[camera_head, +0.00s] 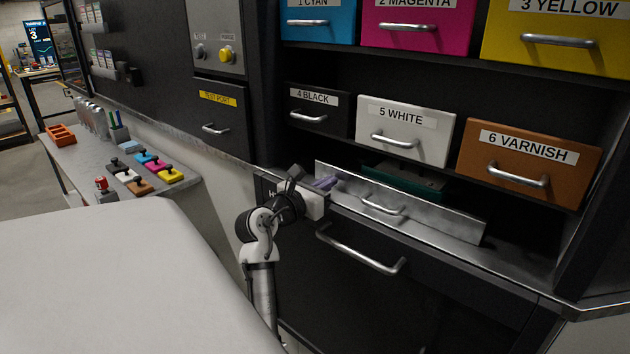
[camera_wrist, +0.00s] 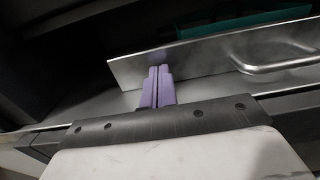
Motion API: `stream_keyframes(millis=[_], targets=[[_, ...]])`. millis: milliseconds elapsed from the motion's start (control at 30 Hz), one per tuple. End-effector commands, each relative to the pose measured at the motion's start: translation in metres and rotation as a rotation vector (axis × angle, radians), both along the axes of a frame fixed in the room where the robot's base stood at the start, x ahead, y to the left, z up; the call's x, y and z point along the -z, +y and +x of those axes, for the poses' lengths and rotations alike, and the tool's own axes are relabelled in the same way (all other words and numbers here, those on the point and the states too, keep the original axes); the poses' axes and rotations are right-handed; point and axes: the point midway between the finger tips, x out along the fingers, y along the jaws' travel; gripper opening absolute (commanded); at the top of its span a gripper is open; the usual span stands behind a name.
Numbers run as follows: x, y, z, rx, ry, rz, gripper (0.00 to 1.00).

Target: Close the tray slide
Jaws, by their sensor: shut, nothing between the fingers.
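The tray slide shows as a long metal front plate (camera_head: 440,217) with a bar handle (camera_head: 383,206), low in the cabinet under the white and varnish drawers. A teal tray (camera_head: 402,183) lies behind the plate, partly hidden by it. In the wrist view the plate (camera_wrist: 200,58) runs across the top, with its handle (camera_wrist: 272,62) at the right. My gripper (camera_head: 326,183) is shut and empty, its purple fingers side by side at the left end of the plate. In the wrist view the fingertips (camera_wrist: 158,73) overlap the plate's lower left part; I cannot tell whether they touch it.
Closed drawers sit above: black (camera_head: 318,113), white (camera_head: 405,128) and varnish (camera_head: 527,163). A large bar handle (camera_head: 360,252) juts from the dark panel below. A side counter (camera_head: 70,160) holds small coloured items at the left.

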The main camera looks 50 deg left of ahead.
Motion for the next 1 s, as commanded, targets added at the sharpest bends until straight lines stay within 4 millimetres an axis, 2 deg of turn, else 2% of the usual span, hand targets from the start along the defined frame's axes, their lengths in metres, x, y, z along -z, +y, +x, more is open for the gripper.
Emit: stream_keyframes(millis=[467, 667, 1000], targets=[[-0.001, 0.001, 0.005, 0.0, -0.001, -0.001, 0.0], [-0.008, 0.004, 0.016, 0.002, -0.004, -0.003, 0.0], [0.0, 0.006, 0.032, 0.002, 0.001, 0.0, 0.0]])
